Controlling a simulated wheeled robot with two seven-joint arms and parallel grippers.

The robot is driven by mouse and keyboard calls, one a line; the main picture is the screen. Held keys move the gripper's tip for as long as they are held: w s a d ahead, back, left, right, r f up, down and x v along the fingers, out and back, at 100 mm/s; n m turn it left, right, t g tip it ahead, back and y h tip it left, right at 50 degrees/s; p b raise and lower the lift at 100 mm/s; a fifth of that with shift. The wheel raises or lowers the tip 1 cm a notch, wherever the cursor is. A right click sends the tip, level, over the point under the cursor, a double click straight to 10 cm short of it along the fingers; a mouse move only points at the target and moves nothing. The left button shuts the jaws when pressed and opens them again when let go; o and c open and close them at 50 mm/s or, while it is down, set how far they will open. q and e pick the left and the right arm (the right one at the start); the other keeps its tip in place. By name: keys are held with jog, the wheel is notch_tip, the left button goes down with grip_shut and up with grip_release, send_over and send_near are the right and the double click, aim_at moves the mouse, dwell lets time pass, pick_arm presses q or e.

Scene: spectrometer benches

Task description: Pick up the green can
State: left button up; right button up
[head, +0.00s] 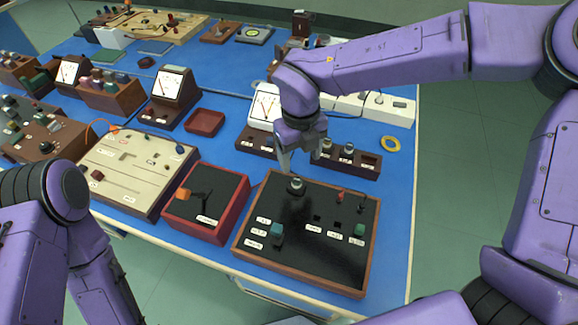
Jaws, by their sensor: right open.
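A small teal-green block-like piece (277,230) sits at the left front of a black panel in a wooden frame (350,270). A darker green piece (359,230) sits at the panel's right side. I cannot tell which of them, if either, is the green can. My right gripper (300,158) points down over the panel's back edge, open, its fingers apart. A small silver-topped cylinder (296,184) stands just below it, and the gripper is apart from both green pieces. My left arm shows at the lower left, but its gripper is out of view.
A red-rimmed box with a black top (206,202) stands left of the panel, beside a beige board (135,170). Blue table surface (395,200) is clear along the right edge.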

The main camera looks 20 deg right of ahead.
aim_at(297, 180)
jog(key=f, duration=0.1)
jog(key=s+f, duration=0.1)
jog(key=f, duration=0.1)
jog(key=shift+s+a+f+p, duration=0.15)
jog(key=shift+f+p, duration=0.1)
jog(key=shift+p, duration=0.05)
jog(key=f, duration=0.2)
jog(key=f+p, duration=0.1)
jog(key=f, duration=0.1)
jog(key=w+f, duration=0.1)
jog(key=f, duration=0.1)
jog(key=shift+a, duration=0.2)
jog(key=shift+s, duration=0.25)
jog(key=shift+r, duration=0.1)
jog(key=shift+c, duration=0.7)
pick_arm(q)
jog(key=shift+r, duration=0.85)
pick_arm(e)
jog(key=c, duration=0.8)
